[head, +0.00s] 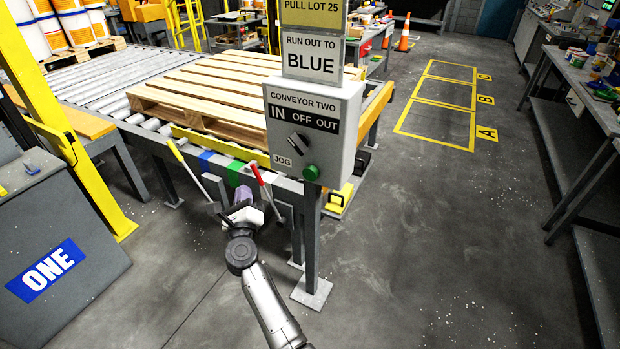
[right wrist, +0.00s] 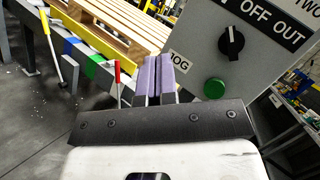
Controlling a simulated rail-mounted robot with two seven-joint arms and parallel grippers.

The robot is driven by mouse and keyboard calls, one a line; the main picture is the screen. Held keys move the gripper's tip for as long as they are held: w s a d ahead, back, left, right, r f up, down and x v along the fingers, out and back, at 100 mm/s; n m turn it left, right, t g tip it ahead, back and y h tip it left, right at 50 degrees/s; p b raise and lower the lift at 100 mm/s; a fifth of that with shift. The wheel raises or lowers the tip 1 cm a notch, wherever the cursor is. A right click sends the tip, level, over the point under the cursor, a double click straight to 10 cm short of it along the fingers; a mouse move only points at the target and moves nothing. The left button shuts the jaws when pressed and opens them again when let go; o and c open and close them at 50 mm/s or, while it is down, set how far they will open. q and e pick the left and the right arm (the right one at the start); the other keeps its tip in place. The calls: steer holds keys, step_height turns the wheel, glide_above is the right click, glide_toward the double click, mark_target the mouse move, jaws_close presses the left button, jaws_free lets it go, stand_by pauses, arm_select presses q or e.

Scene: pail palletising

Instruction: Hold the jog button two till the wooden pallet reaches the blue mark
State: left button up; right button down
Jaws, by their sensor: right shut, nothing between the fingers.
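The wooden pallet (head: 215,85) lies empty on the roller conveyor (head: 85,85); its right end is partly hidden by the control box (head: 335,140). The blue mark (head: 205,160) is on the conveyor's near rail, left of a green mark (head: 237,172); the pallet lies behind both. The green jog button (head: 312,172) is low on the box labelled "CONVEYOR TWO". My right gripper (head: 243,193) is shut and empty, its purple fingers left of and below the button. In the right wrist view the fingertips (right wrist: 159,62) are left of the button (right wrist: 214,88), apparently apart from it. My left gripper is out of view.
A black selector knob (head: 299,144) is above the button. A red-handled lever (head: 257,173) stands close to my right gripper, and a yellow-handled lever (head: 175,151) farther left. Signs above the box read "RUN OUT TO BLUE" and "PULL LOT 25". Open floor lies right of the post.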

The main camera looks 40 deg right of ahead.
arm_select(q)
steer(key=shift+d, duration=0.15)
arm_select(e)
steer(key=s+d+f+m+g+h, duration=0.4)
steer(key=s+m+g, duration=0.3)
steer(key=m+g, duration=0.4)
steer(key=d+f+m, duration=0.1)
steer(key=m, duration=0.2)
steer(key=shift+d, duration=0.4)
steer(key=shift+r, duration=0.1)
